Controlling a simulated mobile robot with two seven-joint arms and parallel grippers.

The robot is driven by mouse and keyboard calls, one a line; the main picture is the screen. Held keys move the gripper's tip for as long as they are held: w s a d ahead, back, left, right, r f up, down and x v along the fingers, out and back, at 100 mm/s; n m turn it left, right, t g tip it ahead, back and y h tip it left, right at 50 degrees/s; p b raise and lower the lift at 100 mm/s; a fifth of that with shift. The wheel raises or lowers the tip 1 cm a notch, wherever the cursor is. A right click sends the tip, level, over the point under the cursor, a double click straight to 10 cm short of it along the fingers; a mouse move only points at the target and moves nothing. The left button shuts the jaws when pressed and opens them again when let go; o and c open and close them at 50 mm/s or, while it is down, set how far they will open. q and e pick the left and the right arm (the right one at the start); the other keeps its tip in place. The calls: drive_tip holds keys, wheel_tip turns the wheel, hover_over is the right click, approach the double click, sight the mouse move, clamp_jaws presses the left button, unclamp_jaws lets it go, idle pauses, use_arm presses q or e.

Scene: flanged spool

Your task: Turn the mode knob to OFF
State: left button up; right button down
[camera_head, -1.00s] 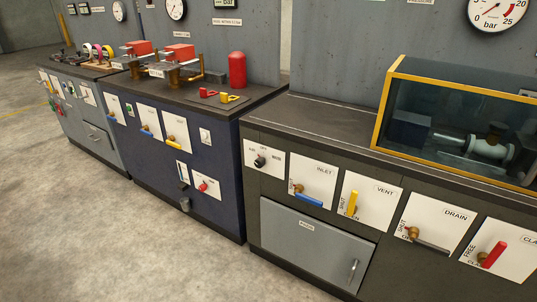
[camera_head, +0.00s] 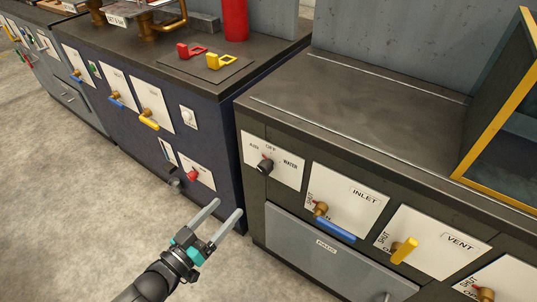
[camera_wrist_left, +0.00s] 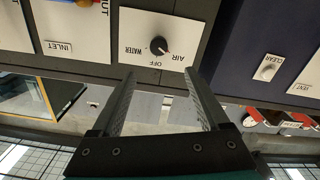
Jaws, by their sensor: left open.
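The mode knob (camera_head: 265,166) is a small dark knob on a white plate (camera_head: 288,172) at the left end of the dark grey bench front. The plate reads AIR, OFF and WATER around it. The knob's mark seems to point toward AIR. My left gripper (camera_head: 228,207) is open and empty, below and left of the knob and apart from it. In the left wrist view, which is upside down, the knob (camera_wrist_left: 158,45) shows beyond the two open fingertips (camera_wrist_left: 160,74), roughly centred between them. My right gripper is out of view.
Right of the knob are the INLET plate with a blue lever (camera_head: 335,229) and the VENT plate with a yellow lever (camera_head: 404,250). A grey door (camera_head: 325,260) is below. The blue bench (camera_head: 215,140) stands to the left. A yellow-framed case (camera_head: 500,100) sits on the bench top.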

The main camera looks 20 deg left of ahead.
sight(262, 170)
use_arm(q)
drive_tip(key=b+x, duration=0.4)
drive_tip(key=x, duration=0.9)
drive_tip(key=shift+w+d, duration=0.15)
drive_tip(key=shift+w, duration=0.05)
drive_tip(key=shift+b+x, duration=0.45)
drive_tip(key=shift+x, duration=0.35)
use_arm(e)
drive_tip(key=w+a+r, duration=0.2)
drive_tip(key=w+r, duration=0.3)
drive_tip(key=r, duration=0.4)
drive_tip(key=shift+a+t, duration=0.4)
use_arm(q)
clamp_jaws()
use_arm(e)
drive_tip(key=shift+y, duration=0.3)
